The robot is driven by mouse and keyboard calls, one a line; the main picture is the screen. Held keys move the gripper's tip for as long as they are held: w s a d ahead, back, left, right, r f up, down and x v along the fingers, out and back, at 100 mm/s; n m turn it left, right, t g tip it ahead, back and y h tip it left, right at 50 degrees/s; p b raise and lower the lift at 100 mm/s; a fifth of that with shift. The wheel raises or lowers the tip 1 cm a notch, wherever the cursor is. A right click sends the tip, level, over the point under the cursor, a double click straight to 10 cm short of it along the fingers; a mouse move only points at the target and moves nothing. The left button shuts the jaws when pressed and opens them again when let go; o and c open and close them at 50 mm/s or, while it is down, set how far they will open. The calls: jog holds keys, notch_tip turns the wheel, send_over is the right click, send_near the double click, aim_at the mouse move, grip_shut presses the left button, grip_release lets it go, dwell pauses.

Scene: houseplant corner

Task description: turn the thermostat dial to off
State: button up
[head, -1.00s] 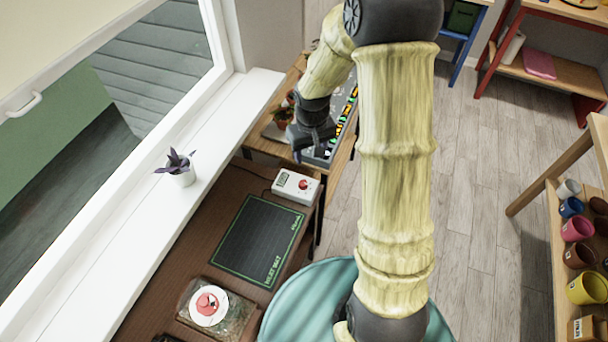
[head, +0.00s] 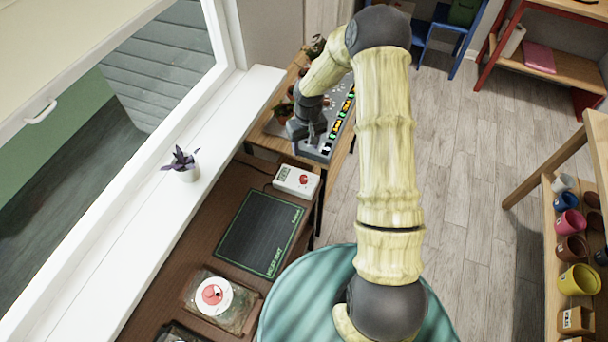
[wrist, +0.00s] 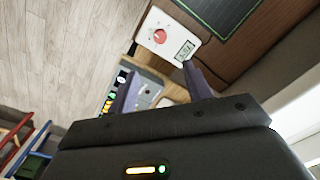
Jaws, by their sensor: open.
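The thermostat is a white box (head: 288,177) with a small display and a red dial (head: 304,180), at the far end of the brown bench. In the wrist view the white box (wrist: 184,36) and red dial (wrist: 160,36) show near the top, beyond the fingertips. The dial's setting is too small to read. My gripper (wrist: 160,82) is open with nothing between its fingers. In the head view my gripper (head: 301,146) is just beyond the thermostat, apart from the dial; its fingers are hard to make out there.
A black-green heat mat (head: 260,232) lies nearer on the bench. A bag with a red-and-white round top (head: 214,295) is nearer still. A potted purple plant (head: 187,172) stands on the white sill (head: 130,235). A grey tray with coloured pieces (head: 330,148) is beyond the thermostat.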

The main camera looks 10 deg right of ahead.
aim_at(303, 177)
jog(key=f+p, duration=0.1)
jog(key=f, duration=0.4)
jog(key=f+p, duration=0.1)
jog(key=f, duration=0.5)
jog(key=f+p, duration=0.2)
jog(key=f, duration=0.3)
jog(key=shift+a+f, duration=0.25)
jog(key=shift+a, duration=0.1)
jog(key=c, duration=1)
